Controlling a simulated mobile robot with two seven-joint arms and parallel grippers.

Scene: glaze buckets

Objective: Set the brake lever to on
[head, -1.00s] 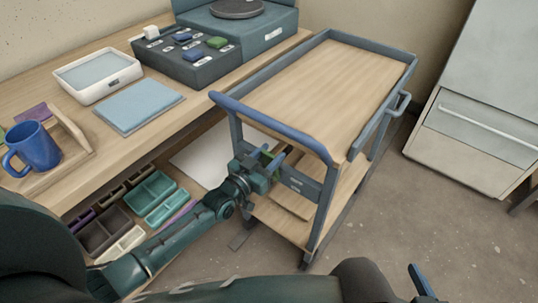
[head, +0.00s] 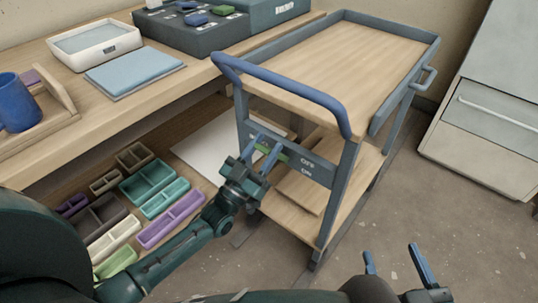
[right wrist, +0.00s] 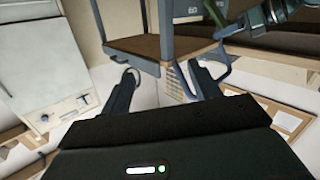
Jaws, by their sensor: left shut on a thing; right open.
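The brake lever (head: 264,148) is a small green piece on the dark panel at the near end of the cart (head: 345,70). My left gripper (head: 264,149) is shut on it, and its fingers and wrist hide much of the lever. White OFF and ON labels (head: 306,167) stand on the panel to the right of the gripper, OFF above ON. I cannot tell which label the lever is set to. My right gripper (head: 393,254) is open and empty over the floor at the lower right. Its spread fingers also show in the right wrist view (right wrist: 160,72).
The cart's blue handle (head: 290,85) runs above my left gripper. The wooden bench (head: 120,115) with a blue mug (head: 18,103) and white tub (head: 95,45) is at the left. Several bins (head: 150,187) lie below it. A grey cabinet (head: 485,110) stands right; floor between is clear.

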